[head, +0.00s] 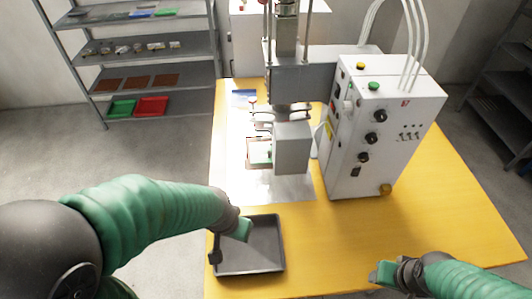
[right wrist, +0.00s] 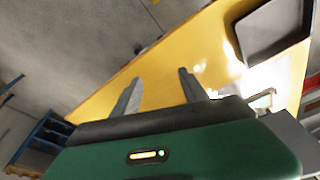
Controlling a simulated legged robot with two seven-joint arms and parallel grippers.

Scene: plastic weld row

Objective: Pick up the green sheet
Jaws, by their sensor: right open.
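A small green piece (head: 260,152), which looks like a green sheet, lies in a frame under the grey press head and is partly hidden by it. Another flat green sheet (head: 165,12) lies on the top level of the shelf at the back left. My left gripper (head: 228,244) is over the dark tray, well in front of the press; its fingers are not clear. My right gripper (head: 380,274) is low at the front right of the yellow table, away from both green pieces. In the right wrist view its two fingers (right wrist: 160,80) are apart with nothing between them.
The dark tray (head: 279,252) sits empty at the table's front left. The press (head: 293,148) and white control box (head: 370,140) stand behind. The shelf (head: 150,68) also holds green and red trays (head: 152,106). The yellow table (head: 440,205) is clear at right.

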